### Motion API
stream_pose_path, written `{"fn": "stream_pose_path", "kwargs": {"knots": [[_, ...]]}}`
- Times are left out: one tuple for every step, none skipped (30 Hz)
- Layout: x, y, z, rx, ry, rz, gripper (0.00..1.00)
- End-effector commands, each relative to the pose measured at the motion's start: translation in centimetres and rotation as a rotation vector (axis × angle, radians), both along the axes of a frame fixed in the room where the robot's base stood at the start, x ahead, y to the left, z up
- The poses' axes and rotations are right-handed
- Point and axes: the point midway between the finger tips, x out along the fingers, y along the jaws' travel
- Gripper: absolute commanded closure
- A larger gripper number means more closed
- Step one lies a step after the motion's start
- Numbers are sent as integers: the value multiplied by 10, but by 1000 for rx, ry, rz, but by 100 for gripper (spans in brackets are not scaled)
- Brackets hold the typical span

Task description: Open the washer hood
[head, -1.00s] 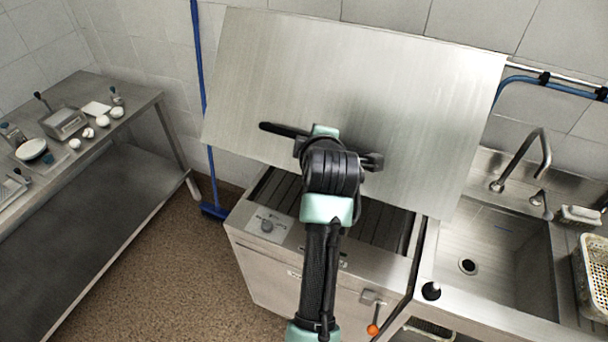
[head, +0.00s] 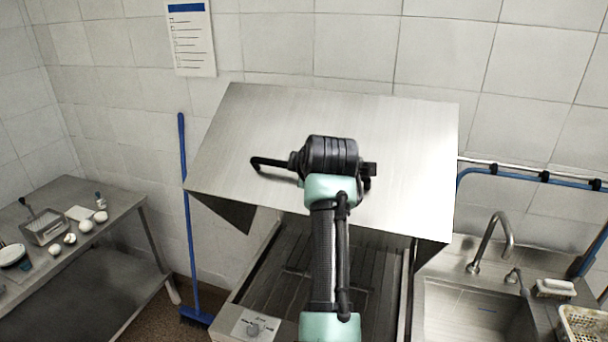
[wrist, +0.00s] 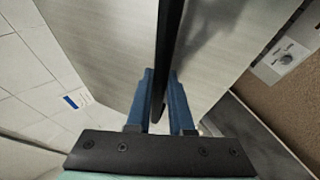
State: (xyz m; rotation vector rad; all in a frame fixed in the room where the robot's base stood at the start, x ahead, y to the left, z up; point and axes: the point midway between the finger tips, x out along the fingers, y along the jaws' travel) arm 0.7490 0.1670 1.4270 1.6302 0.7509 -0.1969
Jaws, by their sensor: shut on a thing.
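The washer hood (head: 400,150) is a large brushed-steel cover, tilted up over the washer. A dark gap shows under its lower front edge, with the slatted washer bed (head: 300,265) visible below. A black bar handle (head: 268,163) runs across the hood's front; its left end shows in the head view. My arm reaches up to the hood's front, and my gripper's fingers are hidden behind my wrist there. In the wrist view, the two blue fingers of my gripper (wrist: 161,105) are closed on the black handle (wrist: 168,45), with the hood's steel face behind it.
A sink with a faucet (head: 490,240) and a perforated basket (head: 585,325) stand at the right. A steel table (head: 120,215) with small items is at the left. A blue-handled broom (head: 187,215) leans on the wall beside the hood.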

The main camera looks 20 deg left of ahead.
Motion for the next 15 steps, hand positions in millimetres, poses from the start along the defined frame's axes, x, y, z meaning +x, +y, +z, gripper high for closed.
{"fn": "stream_pose_path", "kwargs": {"knots": [[1,-1,0,-1,-1,-2,100],[1,-1,0,-1,-1,-2,100],[1,-1,0,-1,-1,-2,100],[1,-1,0,-1,-1,-2,100],[1,-1,-1,-1,-1,-2,100],[1,-1,-1,-1,-1,-2,100],[1,-1,-1,-1,-1,-2,100],[1,-1,-1,-1,-1,-2,100],[0,-1,-1,-1,-1,-2,75],[0,-1,-1,-1,-1,-2,70],[0,-1,-1,-1,0,-2,64],[0,-1,-1,-1,0,-2,57],[0,-1,-1,-1,0,-2,52],[0,-1,-1,-1,0,-2,50],[0,-1,-1,-1,0,-2,50]]}}
